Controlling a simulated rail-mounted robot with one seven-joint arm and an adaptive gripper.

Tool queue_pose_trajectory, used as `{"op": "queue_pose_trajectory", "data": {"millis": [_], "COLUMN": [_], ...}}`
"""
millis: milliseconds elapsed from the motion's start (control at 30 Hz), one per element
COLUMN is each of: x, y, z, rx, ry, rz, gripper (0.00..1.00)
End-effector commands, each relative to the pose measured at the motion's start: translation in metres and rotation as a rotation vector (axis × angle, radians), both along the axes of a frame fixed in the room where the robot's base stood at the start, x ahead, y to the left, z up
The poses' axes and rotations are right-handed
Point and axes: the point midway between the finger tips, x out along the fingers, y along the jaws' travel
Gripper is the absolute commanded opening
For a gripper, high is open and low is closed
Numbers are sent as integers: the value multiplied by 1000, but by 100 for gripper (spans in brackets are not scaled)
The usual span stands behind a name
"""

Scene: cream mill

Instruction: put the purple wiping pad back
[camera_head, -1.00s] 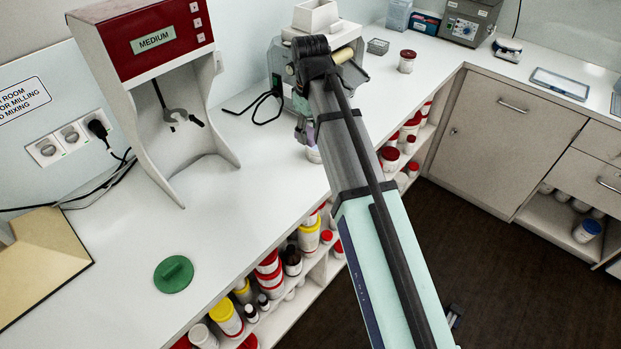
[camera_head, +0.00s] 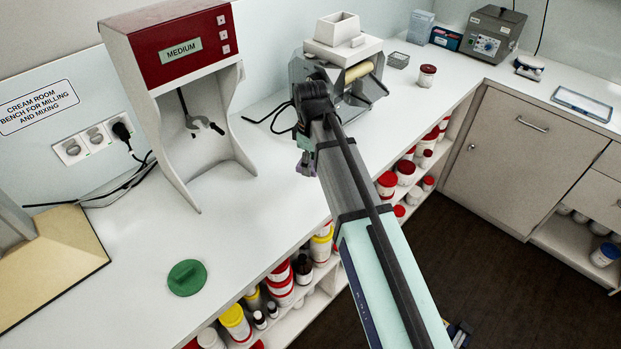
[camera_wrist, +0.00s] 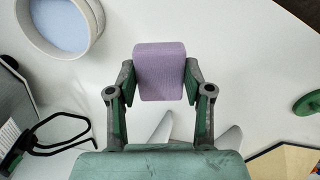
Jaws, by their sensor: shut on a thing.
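The purple wiping pad (camera_wrist: 160,72) is a small block with rounded edges. My gripper (camera_wrist: 160,80) is shut on it, with one finger on each of its sides. In the head view only a bit of the pad (camera_head: 306,165) shows below my gripper (camera_head: 305,150), in front of the roller mill. The pad appears to be held above the white bench (camera_head: 235,225); the exact height is hard to tell. No marked place for the pad can be made out.
A round white vessel with blue inside (camera_wrist: 60,22) is at the wrist view's upper left. The roller mill (camera_head: 340,60) and red-topped mixer (camera_head: 170,50) stand behind. A green disc (camera_head: 187,278) and tan board (camera_head: 55,258) lie left. Shelves below hold several jars.

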Motion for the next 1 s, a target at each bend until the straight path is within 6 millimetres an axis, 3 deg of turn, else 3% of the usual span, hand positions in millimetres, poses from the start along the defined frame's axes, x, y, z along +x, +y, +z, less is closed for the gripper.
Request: {"op": "queue_pose_trajectory", "data": {"millis": [200, 467, 800, 1000], "x": [0, 0, 0, 0], "y": [0, 0, 0, 0], "z": [-33, -46, -79, -81], "rx": [-1, 0, 0, 0], "ry": [1, 0, 1, 0], "rz": [-1, -1, -1, -1], "gripper": [18, 18, 18, 18]}}
